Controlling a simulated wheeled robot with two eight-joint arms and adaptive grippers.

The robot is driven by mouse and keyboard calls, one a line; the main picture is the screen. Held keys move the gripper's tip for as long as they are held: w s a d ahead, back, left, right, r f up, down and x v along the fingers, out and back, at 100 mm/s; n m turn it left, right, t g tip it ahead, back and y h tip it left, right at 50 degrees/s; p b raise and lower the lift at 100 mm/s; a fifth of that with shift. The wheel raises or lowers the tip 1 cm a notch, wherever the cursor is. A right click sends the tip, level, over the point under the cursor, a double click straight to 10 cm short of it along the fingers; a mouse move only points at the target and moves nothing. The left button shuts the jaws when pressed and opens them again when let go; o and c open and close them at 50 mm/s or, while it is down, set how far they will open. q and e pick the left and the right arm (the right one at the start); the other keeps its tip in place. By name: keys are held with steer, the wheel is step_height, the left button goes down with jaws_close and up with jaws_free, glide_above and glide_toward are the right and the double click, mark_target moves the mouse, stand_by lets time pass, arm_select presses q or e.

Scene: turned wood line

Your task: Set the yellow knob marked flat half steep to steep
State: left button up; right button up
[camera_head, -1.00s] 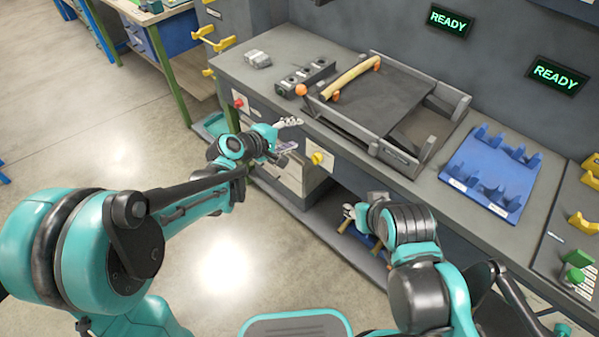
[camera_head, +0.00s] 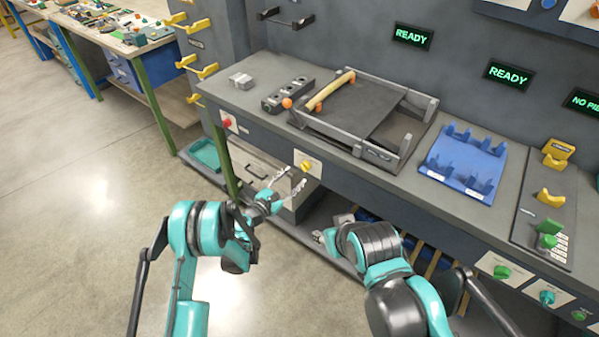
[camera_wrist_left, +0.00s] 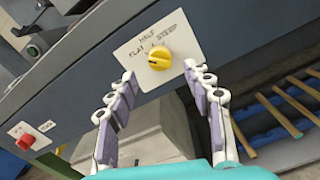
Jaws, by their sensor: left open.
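The yellow knob (camera_head: 306,165) sits on a pale plate on the bench's front face. In the left wrist view the knob (camera_wrist_left: 159,58) is seen face on, with FLAT, HALF and STEEP written along the plate's upper side. A dark line marks the knob, but I cannot tell surely which word it points at. My left gripper (camera_head: 286,181) is open and empty, just in front of the knob. In the left wrist view its fingertips (camera_wrist_left: 158,71) lie to either side below the knob, apart from it. My right gripper (camera_head: 326,237) is low by the lower shelf, its jaws unclear.
A red button (camera_head: 227,123) is on the same front face, to the left. On the bench top (camera_head: 245,100) are a grey tilted tray (camera_head: 365,151) with a wooden piece (camera_head: 330,91) and a blue rack (camera_head: 467,160). A grey drawer box (camera_head: 262,172) stands below.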

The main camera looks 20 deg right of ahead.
mark_target(305, 167)
arm_select(q)
steer(key=b+x, duration=0.1)
steer(key=x, duration=0.4)
steer(key=shift+w+d, duration=0.1)
steer(key=shift+w, duration=0.05)
steer(key=c, duration=1.2)
